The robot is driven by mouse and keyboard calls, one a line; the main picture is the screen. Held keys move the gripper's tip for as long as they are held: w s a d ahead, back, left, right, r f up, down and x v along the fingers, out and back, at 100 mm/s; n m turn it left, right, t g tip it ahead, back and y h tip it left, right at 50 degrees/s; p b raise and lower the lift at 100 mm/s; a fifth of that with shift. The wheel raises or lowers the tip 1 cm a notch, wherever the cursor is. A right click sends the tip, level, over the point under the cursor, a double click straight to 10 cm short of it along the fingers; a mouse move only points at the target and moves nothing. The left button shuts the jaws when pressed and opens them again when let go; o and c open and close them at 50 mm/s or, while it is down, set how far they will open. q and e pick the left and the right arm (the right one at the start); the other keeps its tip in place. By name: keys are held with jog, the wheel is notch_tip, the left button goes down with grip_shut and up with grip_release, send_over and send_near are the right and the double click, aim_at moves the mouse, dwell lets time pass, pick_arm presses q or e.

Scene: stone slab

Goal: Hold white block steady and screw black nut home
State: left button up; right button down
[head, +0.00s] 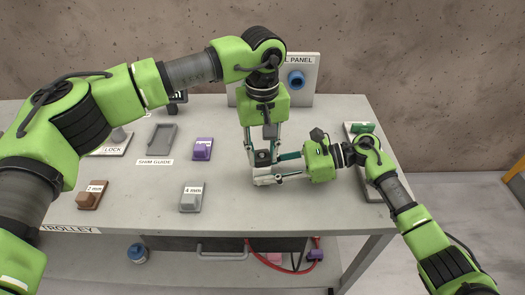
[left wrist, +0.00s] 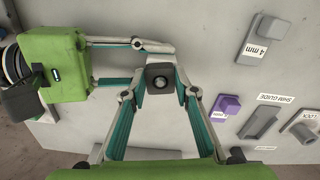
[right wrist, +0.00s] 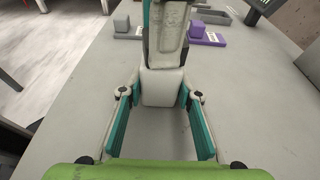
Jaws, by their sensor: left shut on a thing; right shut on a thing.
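The black nut (left wrist: 160,79) sits between my left gripper's fingertips in the left wrist view, with a round grey centre showing. My left gripper (head: 263,158) points straight down over the slab and is shut on the nut. The white block (right wrist: 162,87) is just below the nut, between the fingers of my right gripper (right wrist: 163,95). My right gripper comes in level from the right in the head view and is shut on the block. A left gripper finger hides part of the block's top in the right wrist view. The thread under the nut is hidden.
On the trolley top (head: 235,205) stand a grey 4 mm block (head: 192,197), a brown 2 mm block (head: 92,195), a purple block (head: 203,149) and the grey shim guide (head: 160,140). A panel with a blue knob (head: 296,80) stands behind. The front middle is clear.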

aim_at(262, 156)
pick_arm(q)
jog(key=o, duration=1.3)
notch_tip(262, 156, up, 12)
pick_arm(e)
jog(key=c, duration=1.4)
grip_release()
jog(key=v, duration=1.2)
